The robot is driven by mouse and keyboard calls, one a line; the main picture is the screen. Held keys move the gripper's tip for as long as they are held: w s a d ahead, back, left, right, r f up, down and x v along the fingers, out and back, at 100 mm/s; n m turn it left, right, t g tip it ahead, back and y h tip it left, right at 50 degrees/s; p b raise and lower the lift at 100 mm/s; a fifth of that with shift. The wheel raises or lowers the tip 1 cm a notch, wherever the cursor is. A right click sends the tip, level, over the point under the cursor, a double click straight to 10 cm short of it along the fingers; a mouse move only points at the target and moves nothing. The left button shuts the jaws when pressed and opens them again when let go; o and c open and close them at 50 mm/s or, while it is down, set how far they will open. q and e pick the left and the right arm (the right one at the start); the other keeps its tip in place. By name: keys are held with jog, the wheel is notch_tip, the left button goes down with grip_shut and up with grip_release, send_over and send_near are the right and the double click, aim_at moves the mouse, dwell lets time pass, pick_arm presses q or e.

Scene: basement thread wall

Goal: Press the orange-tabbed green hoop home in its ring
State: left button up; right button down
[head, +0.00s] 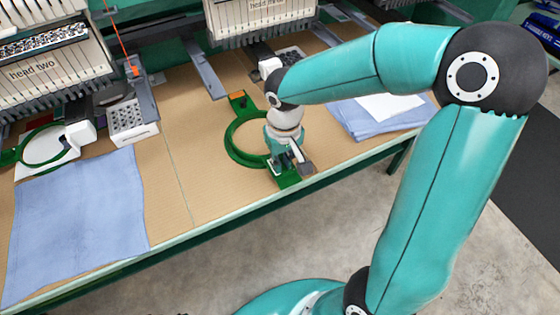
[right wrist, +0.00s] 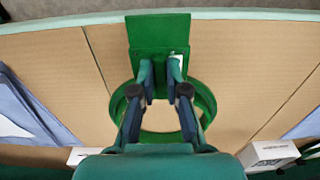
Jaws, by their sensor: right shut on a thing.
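The green hoop (head: 232,146) lies on the tan table below the right machine head. An orange tab (head: 238,97) shows at its far end, and a flat green plate (head: 291,181) at its near end by the table's front edge. My right gripper (head: 288,163) points down over the near side of the hoop. In the right wrist view its fingers (right wrist: 160,75) are shut on the hoop's part beside the green plate (right wrist: 160,33). The hoop (right wrist: 204,100) shows around and behind the fingers. I cannot tell the hoop from its ring or how deep it sits. My left gripper is out of view.
Blue cloth (head: 80,220) lies at the left, more folded cloth (head: 375,115) at the right. Another green hoop (head: 25,150) sits under head two (head: 55,70). A white block (head: 132,120) stands between. The table left of the hoop is clear.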

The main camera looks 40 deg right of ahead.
jog(key=shift+f, duration=0.1)
jog(key=c, duration=1.1)
grip_release()
